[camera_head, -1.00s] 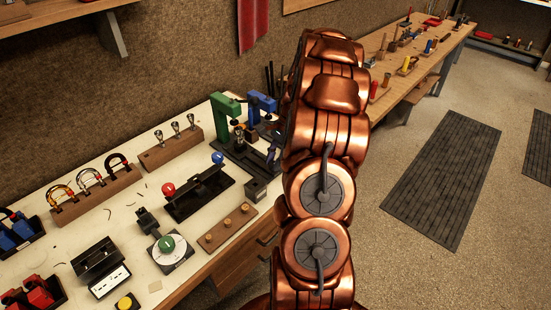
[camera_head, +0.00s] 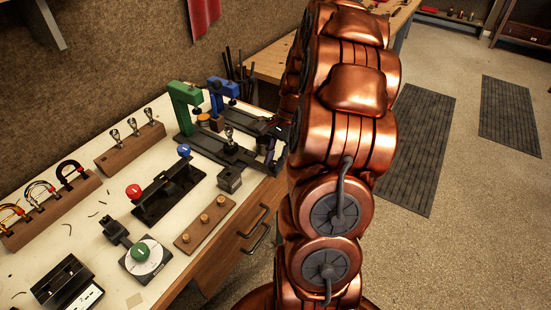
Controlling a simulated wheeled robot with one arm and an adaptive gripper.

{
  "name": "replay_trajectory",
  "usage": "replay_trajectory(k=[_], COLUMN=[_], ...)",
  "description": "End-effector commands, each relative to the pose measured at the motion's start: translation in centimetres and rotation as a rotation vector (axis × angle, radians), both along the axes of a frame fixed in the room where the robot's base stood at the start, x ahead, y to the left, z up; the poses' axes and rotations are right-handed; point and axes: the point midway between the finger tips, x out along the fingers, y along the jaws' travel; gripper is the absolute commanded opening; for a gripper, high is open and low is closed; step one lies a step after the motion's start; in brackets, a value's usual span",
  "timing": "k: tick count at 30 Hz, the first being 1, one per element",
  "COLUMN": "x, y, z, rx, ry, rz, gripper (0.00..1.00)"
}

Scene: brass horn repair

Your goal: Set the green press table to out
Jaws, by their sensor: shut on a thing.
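The green press (camera_head: 184,96) stands at the back right of the workbench, with a green C-shaped frame. Its dark sliding table (camera_head: 232,152) sticks out from under the frame toward the right. A small silver piece (camera_head: 229,134) stands on it, clear of the green head. My gripper (camera_head: 272,150) is dark and partly hidden behind my copper arm. It is at the table's outer end and shut on it; the exact contact is hard to see.
A blue press (camera_head: 222,90) stands just behind the green one. A small black block (camera_head: 230,179) sits close in front. A black fixture with red and blue knobs (camera_head: 168,192) and a wooden peg strip (camera_head: 204,224) lie nearer. Floor mats (camera_head: 415,150) lie at the right.

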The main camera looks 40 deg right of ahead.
Motion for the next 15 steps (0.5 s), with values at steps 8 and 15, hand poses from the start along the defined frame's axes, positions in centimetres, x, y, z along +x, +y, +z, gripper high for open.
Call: replay_trajectory(k=[8, 15], x=[-0.42, -0.3], y=[-0.11, -0.07], z=[-0.11, -0.07], rx=[0.0, 0.001], ry=[0.011, 0.008], rz=[0.002, 0.001], gripper=[0.46, 0.54])
